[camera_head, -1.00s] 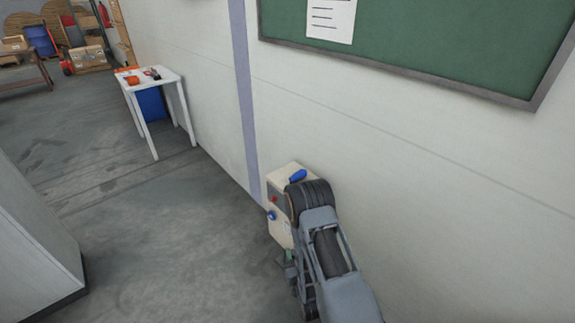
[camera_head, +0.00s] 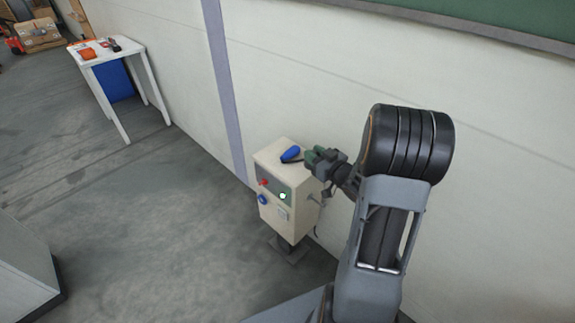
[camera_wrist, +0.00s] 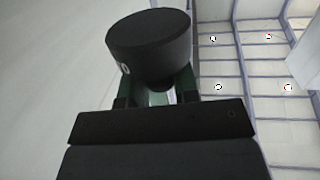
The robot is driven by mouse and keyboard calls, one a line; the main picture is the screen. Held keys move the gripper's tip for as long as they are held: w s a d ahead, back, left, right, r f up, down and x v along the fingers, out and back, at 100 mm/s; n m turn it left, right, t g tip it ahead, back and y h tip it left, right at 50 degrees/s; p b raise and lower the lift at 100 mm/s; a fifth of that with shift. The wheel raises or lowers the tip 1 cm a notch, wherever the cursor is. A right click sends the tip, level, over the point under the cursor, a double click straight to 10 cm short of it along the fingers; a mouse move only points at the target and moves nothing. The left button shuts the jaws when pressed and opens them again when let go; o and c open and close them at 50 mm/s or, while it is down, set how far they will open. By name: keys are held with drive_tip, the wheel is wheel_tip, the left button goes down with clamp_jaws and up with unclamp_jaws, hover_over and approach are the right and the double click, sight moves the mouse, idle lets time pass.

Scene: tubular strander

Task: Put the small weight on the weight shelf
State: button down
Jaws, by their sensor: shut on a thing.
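The small weight (camera_wrist: 148,42) is a short, dark, round cylinder in the wrist view, with a pale mark on its left side. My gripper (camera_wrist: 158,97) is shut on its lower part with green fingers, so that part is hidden. I cannot identify the weight shelf in any view.
A white table (camera_head: 98,52) with orange items and a blue bin (camera_head: 115,80) stand at upper left. A grey cabinet (camera_head: 22,265) is at lower left. Floor between is clear.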

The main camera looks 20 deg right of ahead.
drive_tip(key=s+d+r, duration=0.2)
drive_tip(key=d, duration=0.1)
drive_tip(key=b, duration=0.2)
hover_over(299, 167)
drive_tip(key=f, duration=0.9)
drive_tip(key=shift+s+d, duration=0.1)
drive_tip(key=shift+s, duration=0.15)
drive_tip(key=shift+w+f, duration=0.15)
drive_tip(key=shift+f, duration=0.8)
drive_tip(key=shift+w+f, duration=0.15)
drive_tip(key=shift+f, duration=0.75)
drive_tip(key=shift+f, duration=0.1)
drive_tip(key=c, duration=1.3)
unclamp_jaws()
drive_tip(key=shift+f, duration=0.2)
drive_tip(key=shift+c, duration=0.2)
drive_tip(key=o, duration=0.5)
drive_tip(key=shift+r, duration=0.1)
drive_tip(key=shift+c, duration=0.2)
